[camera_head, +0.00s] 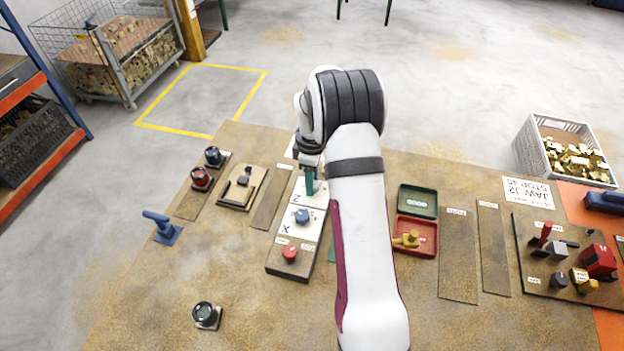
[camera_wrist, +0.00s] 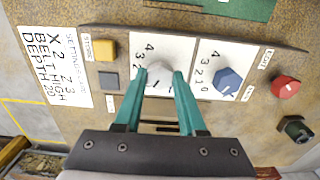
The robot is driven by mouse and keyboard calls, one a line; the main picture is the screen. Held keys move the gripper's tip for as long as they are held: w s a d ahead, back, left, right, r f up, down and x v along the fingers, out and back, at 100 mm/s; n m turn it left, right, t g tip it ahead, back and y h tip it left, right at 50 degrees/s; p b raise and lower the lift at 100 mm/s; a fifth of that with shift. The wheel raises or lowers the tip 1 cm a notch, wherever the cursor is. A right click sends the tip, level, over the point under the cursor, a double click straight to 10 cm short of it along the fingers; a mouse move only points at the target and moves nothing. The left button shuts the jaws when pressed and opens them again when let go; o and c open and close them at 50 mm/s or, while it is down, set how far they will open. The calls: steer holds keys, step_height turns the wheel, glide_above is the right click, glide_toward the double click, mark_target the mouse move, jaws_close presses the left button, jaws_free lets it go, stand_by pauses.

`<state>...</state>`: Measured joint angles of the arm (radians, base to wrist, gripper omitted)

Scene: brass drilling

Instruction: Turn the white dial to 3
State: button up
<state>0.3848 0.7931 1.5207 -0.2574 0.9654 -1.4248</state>
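The white dial (camera_wrist: 158,76) sits on a white plate (camera_wrist: 168,48) of a brown panel in the wrist view. The numbers 4 and 3 show by its upper left; the finger covers part of the scale. My gripper (camera_wrist: 160,72) has its two green fingers on either side of the dial, tips close to its sides. I cannot tell whether they touch it. Where the dial points is unclear. In the head view my gripper (camera_head: 309,186) points down over the plate marked Z (camera_head: 313,200), and the dial is hidden.
On the panel, a blue dial (camera_wrist: 228,80) stands to the right, a red knob (camera_wrist: 285,86) beyond it, and a yellow button (camera_wrist: 104,49) to the left. A settings sheet (camera_wrist: 58,70) reads X 2, Z 3. Green and red trays (camera_head: 418,200) lie right of my arm.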

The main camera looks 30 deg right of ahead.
jaws_close()
steer(key=shift+m, duration=0.3)
steer(key=m, duration=0.3)
steer(key=shift+m, duration=0.4)
steer(key=m, duration=0.4)
steer(key=shift+m, duration=0.3)
steer(key=m, duration=0.4)
steer(key=shift+m, duration=2.5)
